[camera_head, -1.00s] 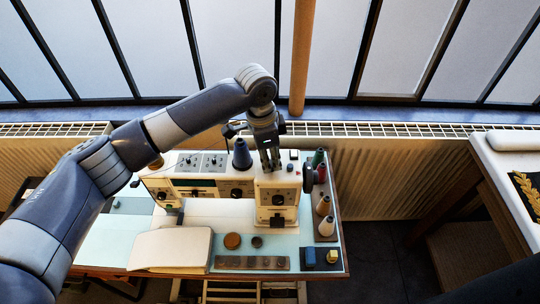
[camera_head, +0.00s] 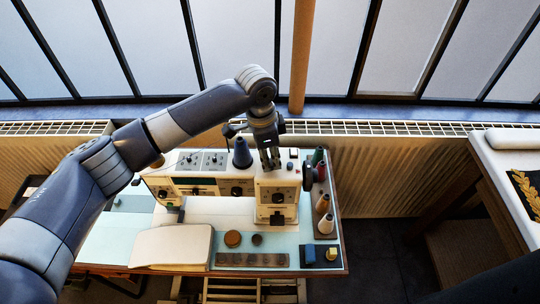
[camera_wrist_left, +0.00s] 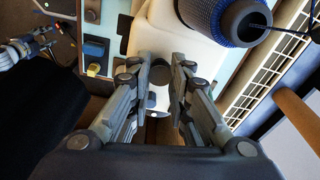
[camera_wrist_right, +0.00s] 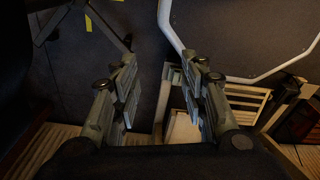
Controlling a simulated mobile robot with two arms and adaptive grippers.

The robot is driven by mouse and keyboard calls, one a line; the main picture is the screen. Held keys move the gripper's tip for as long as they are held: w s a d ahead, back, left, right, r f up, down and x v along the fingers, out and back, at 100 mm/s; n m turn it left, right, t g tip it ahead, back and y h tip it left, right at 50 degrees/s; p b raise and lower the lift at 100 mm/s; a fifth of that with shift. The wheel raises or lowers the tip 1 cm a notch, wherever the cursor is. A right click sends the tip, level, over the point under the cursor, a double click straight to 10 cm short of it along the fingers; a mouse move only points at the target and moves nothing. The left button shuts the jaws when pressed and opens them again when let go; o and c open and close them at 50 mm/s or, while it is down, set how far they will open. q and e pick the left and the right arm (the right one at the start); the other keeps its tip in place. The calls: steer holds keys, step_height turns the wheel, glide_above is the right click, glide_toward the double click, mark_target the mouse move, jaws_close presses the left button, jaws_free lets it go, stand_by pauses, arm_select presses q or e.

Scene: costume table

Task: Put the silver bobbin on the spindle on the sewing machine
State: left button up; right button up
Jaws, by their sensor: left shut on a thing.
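The cream sewing machine (camera_head: 215,190) stands on the table by the window. My left gripper (camera_head: 270,160) points down over the right end of its top. In the left wrist view, its fingers (camera_wrist_left: 161,72) are shut on a small, dark grey round thing, which I take to be the silver bobbin (camera_wrist_left: 160,73). The fingers hide much of it, and it is too small to tell apart in the head view. I cannot make out the spindle clearly. My right gripper (camera_wrist_right: 155,90) is open and empty, away from the machine above the floor.
A dark blue thread cone (camera_head: 242,153) stands on the machine top just left of my left gripper. Coloured thread spools (camera_head: 326,223) stand along the right side. A pincushion-like round (camera_head: 233,238) and a blue block (camera_head: 308,254) lie in front. A radiator (camera_head: 380,175) is behind.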

arm_select(q)
steer(key=o, duration=0.8)
step_height(320, 180, up, 12)
steer(key=a, duration=0.1)
steer(key=shift+s+a, duration=0.2)
steer(key=shift+f, duration=0.1)
